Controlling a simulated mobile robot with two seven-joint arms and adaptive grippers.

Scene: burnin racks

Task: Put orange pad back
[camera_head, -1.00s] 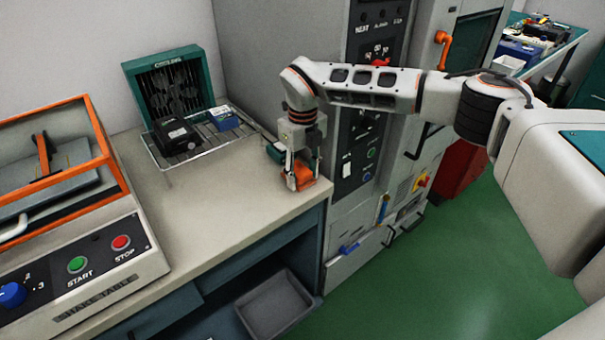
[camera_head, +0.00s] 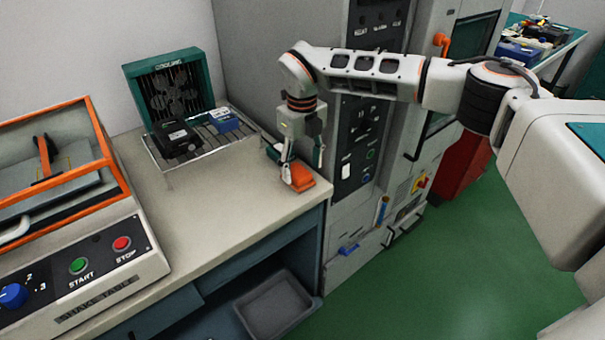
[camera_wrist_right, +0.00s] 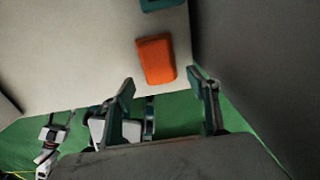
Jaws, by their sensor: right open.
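The orange pad (camera_head: 303,184) lies flat on the bench top near its front right corner, beside the tall grey cabinet. It also shows in the right wrist view (camera_wrist_right: 156,61), lying on the pale surface. My right gripper (camera_head: 303,170) points down just above the pad; it is open, with nothing between its fingers. In the right wrist view the two fingers (camera_wrist_right: 168,86) stand apart, and the pad appears beyond the gap between them. My left gripper is not in view.
A teal item (camera_head: 273,152) lies behind the pad, partly hidden by my gripper. A wire rack (camera_head: 205,150) holding a black device and a blue box stands before the teal cooling fan (camera_head: 172,88). The shake table (camera_head: 85,270) is at left. The bench middle is clear.

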